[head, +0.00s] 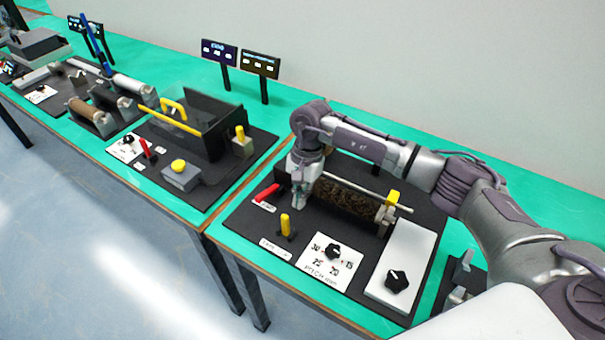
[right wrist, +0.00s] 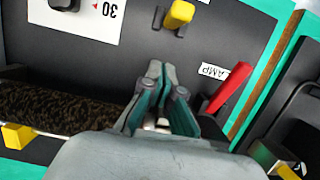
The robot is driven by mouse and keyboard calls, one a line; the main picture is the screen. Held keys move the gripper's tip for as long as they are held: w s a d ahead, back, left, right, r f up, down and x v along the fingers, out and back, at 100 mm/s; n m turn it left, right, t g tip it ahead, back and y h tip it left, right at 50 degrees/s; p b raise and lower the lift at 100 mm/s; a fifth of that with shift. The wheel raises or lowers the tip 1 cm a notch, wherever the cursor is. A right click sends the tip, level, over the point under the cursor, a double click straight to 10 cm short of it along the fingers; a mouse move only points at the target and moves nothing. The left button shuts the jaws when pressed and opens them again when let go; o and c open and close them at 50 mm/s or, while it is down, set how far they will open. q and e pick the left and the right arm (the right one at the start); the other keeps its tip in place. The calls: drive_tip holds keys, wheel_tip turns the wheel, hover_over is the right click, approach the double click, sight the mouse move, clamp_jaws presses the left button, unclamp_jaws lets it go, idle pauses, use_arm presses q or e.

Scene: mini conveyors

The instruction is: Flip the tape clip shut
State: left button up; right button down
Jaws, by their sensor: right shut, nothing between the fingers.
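I cannot tell for sure which part is the tape clip. A yellow upright lever (head: 285,225) stands at the station's front, beside a label too small to read; it also shows in the right wrist view (right wrist: 180,14). A red lever (head: 267,192) leans low to the left of my right gripper; in the right wrist view (right wrist: 230,88) its label ends in "AMP". A yellow block (head: 392,197) sits at the right end of the dark speckled roller (head: 345,200). My right gripper (head: 298,204) points down, shut and empty, between the red lever and the roller, apart from the yellow lever.
A pitch dial (head: 333,251) on a white card is at the front, and a white box with a black knob (head: 397,281) stands at the right. A thin rod (head: 365,190) runs along the roller. Another station with a dark clear-sided box (head: 205,122) is to the left.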

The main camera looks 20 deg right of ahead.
sight(286, 226)
drive_tip(key=shift+s+a+r+p, duration=0.25)
drive_tip(key=shift+s+a, duration=0.15)
drive_tip(key=shift+a, duration=0.15)
drive_tip(key=shift+s+a+r+p, duration=0.1)
drive_tip(key=shift+s+a+p, duration=0.2)
drive_tip(key=shift+a, duration=0.25)
drive_tip(key=shift+s+a+f, duration=0.1)
drive_tip(key=shift+s+a, duration=0.3)
use_arm(q)
drive_tip(key=shift+s+r, duration=0.35)
drive_tip(key=shift+r, duration=0.2)
drive_tip(key=shift+s+r, duration=0.3)
drive_tip(key=shift+r, duration=0.2)
